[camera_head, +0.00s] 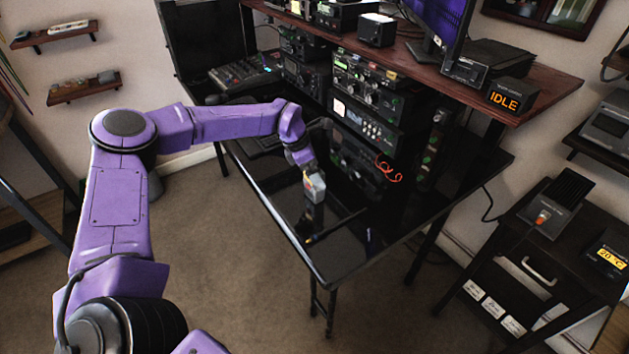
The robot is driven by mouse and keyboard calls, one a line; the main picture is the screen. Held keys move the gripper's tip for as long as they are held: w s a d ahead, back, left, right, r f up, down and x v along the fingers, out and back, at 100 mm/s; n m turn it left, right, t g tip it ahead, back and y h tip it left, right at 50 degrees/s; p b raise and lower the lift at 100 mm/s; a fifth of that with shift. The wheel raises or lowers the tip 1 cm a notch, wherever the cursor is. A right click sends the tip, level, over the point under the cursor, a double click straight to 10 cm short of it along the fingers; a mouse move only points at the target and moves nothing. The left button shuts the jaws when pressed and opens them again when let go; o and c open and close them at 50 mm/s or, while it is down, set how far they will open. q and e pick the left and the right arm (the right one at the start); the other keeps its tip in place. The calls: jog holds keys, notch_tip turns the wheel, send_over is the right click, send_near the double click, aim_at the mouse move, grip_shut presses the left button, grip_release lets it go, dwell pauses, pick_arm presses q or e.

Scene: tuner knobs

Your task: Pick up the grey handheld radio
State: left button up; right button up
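My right gripper is not in view.
Stacked radio units (368,85) stand along the back of the desk under a wooden shelf (530,100). An orange coiled cord (388,172) and a dark pen-like item (325,232) lie on the desk. A black cabinet (530,265) stands at the right. Carpet is clear in front.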

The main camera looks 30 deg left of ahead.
pick_arm(q)
jog(key=shift+f, duration=0.2)
jog(key=c, duration=1.5)
jog(key=shift+r, duration=0.15)
